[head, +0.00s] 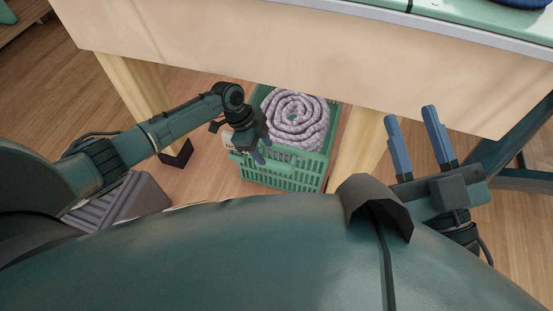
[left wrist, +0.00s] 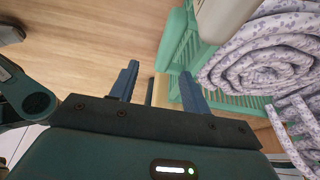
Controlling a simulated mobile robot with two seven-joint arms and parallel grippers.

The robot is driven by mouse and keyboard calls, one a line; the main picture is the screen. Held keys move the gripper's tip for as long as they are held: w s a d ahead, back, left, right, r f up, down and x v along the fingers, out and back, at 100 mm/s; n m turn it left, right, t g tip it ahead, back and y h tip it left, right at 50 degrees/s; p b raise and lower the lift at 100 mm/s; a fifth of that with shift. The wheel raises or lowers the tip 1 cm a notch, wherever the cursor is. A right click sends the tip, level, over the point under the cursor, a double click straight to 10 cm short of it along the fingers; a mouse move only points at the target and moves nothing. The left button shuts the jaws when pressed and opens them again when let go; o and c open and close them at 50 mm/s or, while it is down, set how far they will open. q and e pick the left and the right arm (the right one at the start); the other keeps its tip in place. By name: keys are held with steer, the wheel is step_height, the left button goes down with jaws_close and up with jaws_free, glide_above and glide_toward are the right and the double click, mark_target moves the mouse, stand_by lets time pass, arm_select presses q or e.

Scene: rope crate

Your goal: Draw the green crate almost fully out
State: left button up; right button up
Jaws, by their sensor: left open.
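The green crate (head: 292,181) stands on the floor under the table, its slatted front wall facing me. A coiled speckled grey-purple rope (head: 297,119) lies in it and shows in the left wrist view (left wrist: 270,65). My left gripper (head: 262,153) is open at the crate's front left part, by the top rim. In the left wrist view its fingers (left wrist: 160,78) are apart, the right one overlapping the green crate wall (left wrist: 176,45). Whether the rim is between the fingers I cannot tell. My right gripper (head: 409,114) is open and empty, right of the crate.
The wooden table front (head: 300,50) spans above the crate. Table legs stand left (head: 138,88) and right (head: 358,145) of it. A grey ridged step (head: 125,203) lies at the lower left. Wooden floor shows between the left leg and the crate.

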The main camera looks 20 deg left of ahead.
arm_select(q)
steer(key=shift+w+a+f, duration=0.25)
steer(key=shift+w+f, duration=0.05)
steer(key=shift+w, duration=0.2)
steer(key=shift+w+f+b, duration=0.15)
steer(key=shift+b, duration=0.15)
steer(key=b+x, duration=0.3)
steer(key=x, duration=0.3)
steer(key=shift+d+f, duration=0.2)
steer(key=shift+f, duration=0.25)
arm_select(e)
step_height(320, 180, up, 5)
steer(key=n+y, duration=0.5)
steer(key=y, duration=0.1)
steer(key=shift+s+d+f+n, duration=0.1)
steer(key=shift+d+f+n, duration=0.1)
steer(key=shift+n, duration=0.2)
arm_select(q)
steer(key=shift+c, duration=0.6)
jaws_close()
arm_select(e)
steer(key=shift+t, duration=0.3)
